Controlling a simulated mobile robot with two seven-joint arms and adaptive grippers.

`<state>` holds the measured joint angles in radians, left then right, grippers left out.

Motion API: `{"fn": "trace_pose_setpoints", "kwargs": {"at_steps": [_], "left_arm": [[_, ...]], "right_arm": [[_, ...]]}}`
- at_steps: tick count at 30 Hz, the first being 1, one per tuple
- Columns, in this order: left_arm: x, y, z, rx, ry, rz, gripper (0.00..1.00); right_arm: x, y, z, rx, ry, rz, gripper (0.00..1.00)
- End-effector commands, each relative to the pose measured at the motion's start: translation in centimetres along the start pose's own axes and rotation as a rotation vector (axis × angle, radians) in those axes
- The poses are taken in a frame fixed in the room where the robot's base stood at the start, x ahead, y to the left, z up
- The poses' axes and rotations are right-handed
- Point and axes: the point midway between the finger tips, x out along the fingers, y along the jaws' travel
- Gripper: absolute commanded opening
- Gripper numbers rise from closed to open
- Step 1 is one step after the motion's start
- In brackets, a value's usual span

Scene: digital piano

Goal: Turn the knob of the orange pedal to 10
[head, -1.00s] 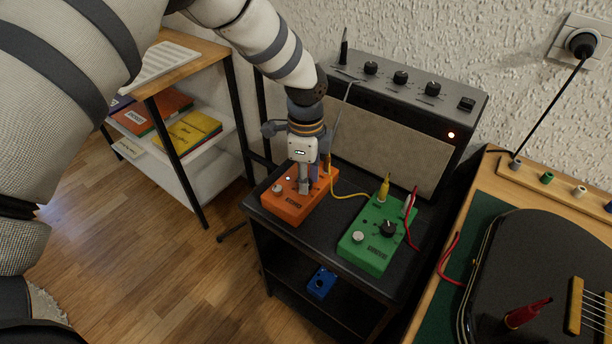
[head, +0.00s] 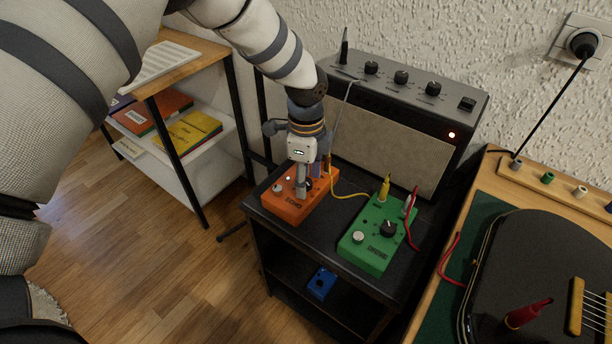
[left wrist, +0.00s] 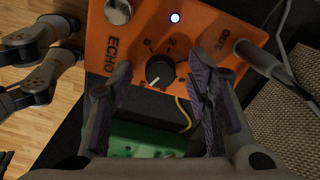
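The orange pedal (head: 291,211) lies on the black stand's top. Its "ECHO" lettering and black knob (left wrist: 160,70) show in the left wrist view. The knob's white pointer line is toward the lower left there; the scale digits are too small to read surely. My left gripper (head: 303,192) is over the pedal. In the left wrist view its two purple-padded fingers (left wrist: 160,92) are apart, with the knob seen between them and nothing held. In the head view the near finger partly hides the pedal. Two grey fingers, apart, at the wrist view's left look like my right gripper (left wrist: 72,42).
A green pedal (head: 366,252) lies to the right, with yellow and red cables beside it. A plug (left wrist: 262,62) sits at the orange pedal's edge. An amplifier (head: 393,142) stands behind. A blue pedal (head: 321,283) lies on the lower shelf.

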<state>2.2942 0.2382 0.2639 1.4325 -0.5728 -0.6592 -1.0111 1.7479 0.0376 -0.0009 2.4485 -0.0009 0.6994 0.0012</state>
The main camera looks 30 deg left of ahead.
Motion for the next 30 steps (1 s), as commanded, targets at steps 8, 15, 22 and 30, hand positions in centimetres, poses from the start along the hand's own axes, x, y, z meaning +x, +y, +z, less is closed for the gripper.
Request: {"fn": "trace_pose_setpoints", "kwargs": {"at_steps": [8, 15, 22, 30], "left_arm": [[-3.8, -0.1, 0.0, -0.001, 0.002, -0.006, 0.45], [-9.9, -0.1, 0.0, 0.000, 0.002, -0.004, 0.45], [-12.0, 0.0, 0.0, 0.000, 0.000, 0.000, 0.45], [-12.0, 0.0, 0.0, 0.000, 0.000, 0.000, 0.45]], "right_arm": [[0.0, 0.0, 0.0, 0.000, 0.001, 0.000, 0.00], [0.0, 0.0, 0.0, 0.000, 0.001, 0.000, 0.00], [0.0, 0.0, 0.0, 0.000, 0.000, 0.000, 0.00], [0.0, 0.0, 0.0, 0.000, 0.000, 0.000, 0.00]]}}
